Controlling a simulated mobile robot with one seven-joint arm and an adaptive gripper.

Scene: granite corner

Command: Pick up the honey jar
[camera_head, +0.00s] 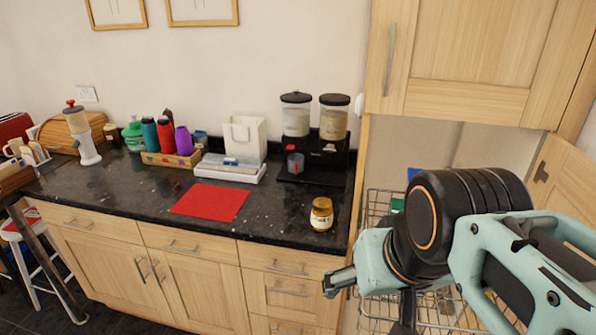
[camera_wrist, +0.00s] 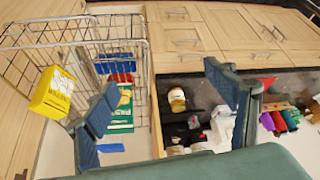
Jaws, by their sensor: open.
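The honey jar (camera_head: 321,216) is a small amber jar with a yellowish-gold lid and a pale label. It stands upright on the dark granite counter, near the front edge at the right end. My gripper (camera_head: 338,282) is in front of the counter, below and slightly right of the jar, and does not touch it. In the wrist view the jar (camera_wrist: 177,101) shows between the two spread fingers of my gripper (camera_wrist: 160,80), nearer the right finger and some way beyond. My gripper is open and empty.
A black double dispenser (camera_head: 318,155) stands behind the jar. A red mat (camera_head: 209,201) lies to its left, with bare counter between. A wire rack (camera_head: 376,203) and an open cabinet door (camera_head: 566,180) are to the right. A yellow box (camera_wrist: 53,92) is in the rack.

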